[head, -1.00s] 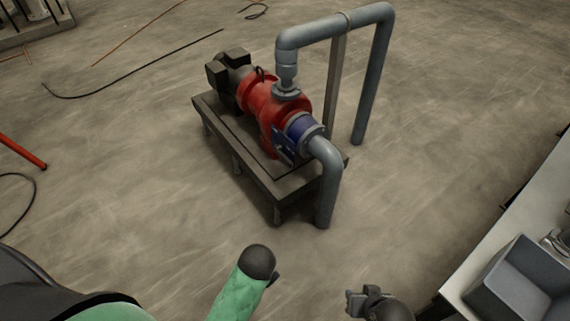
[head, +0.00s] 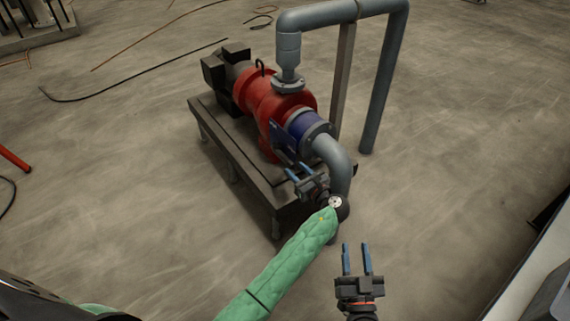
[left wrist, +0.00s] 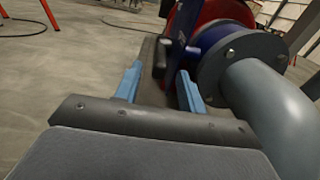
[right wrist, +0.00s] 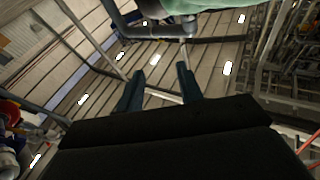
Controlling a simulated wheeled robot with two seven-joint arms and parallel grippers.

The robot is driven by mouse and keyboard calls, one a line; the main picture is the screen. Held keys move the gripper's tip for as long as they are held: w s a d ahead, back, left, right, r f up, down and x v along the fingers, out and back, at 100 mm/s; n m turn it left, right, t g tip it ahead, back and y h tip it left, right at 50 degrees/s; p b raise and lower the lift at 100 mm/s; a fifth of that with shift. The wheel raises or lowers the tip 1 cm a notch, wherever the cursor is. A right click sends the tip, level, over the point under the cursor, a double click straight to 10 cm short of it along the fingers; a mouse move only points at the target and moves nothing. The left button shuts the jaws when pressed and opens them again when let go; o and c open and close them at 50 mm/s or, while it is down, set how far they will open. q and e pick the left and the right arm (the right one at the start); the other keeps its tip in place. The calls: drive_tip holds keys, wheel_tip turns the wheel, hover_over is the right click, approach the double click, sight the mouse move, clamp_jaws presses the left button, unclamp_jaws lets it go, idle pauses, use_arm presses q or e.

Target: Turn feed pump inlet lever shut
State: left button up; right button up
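The red feed pump (head: 270,102) stands on a dark metal bench, with a blue valve body (head: 307,128) at its near end. The valve's dark blue lever (head: 281,139) shows on the body's left side, partly hidden in shadow; in the left wrist view the lever (left wrist: 177,52) stands just ahead, nearer the right finger. My left gripper (head: 299,171) is open, just below and in front of the lever; no contact is visible. Its fingers also show in the left wrist view (left wrist: 157,85). My right gripper (head: 356,258) is open and empty, away from the pump; its view (right wrist: 160,88) shows no lever.
A grey inlet pipe (head: 333,158) bends down right beside my left gripper. The bench (head: 255,185) edge lies close to its left. A tall grey pipe (head: 385,90) stands behind.

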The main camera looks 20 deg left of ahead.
sight(278, 150)
use_arm(q)
drive_tip(key=shift+w+a+r, duration=0.2)
drive_tip(key=shift+w+a, duration=0.05)
drive_tip(key=shift+w, duration=0.05)
drive_tip(key=b+x, duration=0.1)
drive_tip(key=x, duration=0.6)
drive_tip(key=shift+a, duration=0.1)
use_arm(e)
wheel_tip(278, 150, up, 10)
drive_tip(key=s+t, duration=0.1)
drive_tip(key=t, duration=0.2)
drive_tip(key=shift+s+d+t+y, duration=0.2)
drive_tip(key=shift+d+t+y, duration=0.2)
drive_tip(key=shift+d, duration=0.05)
use_arm(q)
clamp_jaws()
